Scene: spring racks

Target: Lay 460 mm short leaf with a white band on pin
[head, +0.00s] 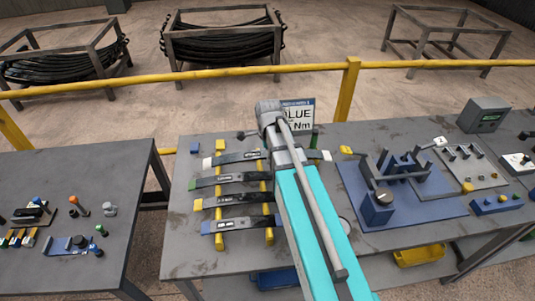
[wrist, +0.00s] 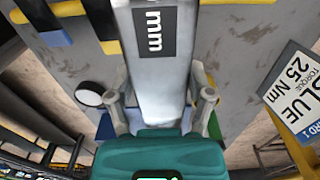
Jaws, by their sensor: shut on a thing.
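The white-banded leaf (head: 238,157) is a dark strip, uppermost in the row in the head view, with a white left end (head: 208,162) and a pale tip (head: 326,155) right of my gripper. My gripper (head: 285,157) is shut on it; the arm hides part of it. In the wrist view the held leaf (wrist: 160,80) looks pale, runs between the fingers of my gripper (wrist: 163,104), and carries a label ending in "mm"; its number is not readable. Whether it touches the yellow rails is unclear. A blue fixture (head: 430,188) with upright parts stands to the right; I cannot tell which part is the pin.
Other leaves with green (head: 193,184), yellow (head: 198,204) and blue (head: 205,227) ends lie across yellow rails (head: 220,241). A "BLUE 25 Nm" sign (wrist: 292,92) stands close behind my gripper. A yellow railing (head: 200,74) runs behind the grey bench (head: 185,262).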

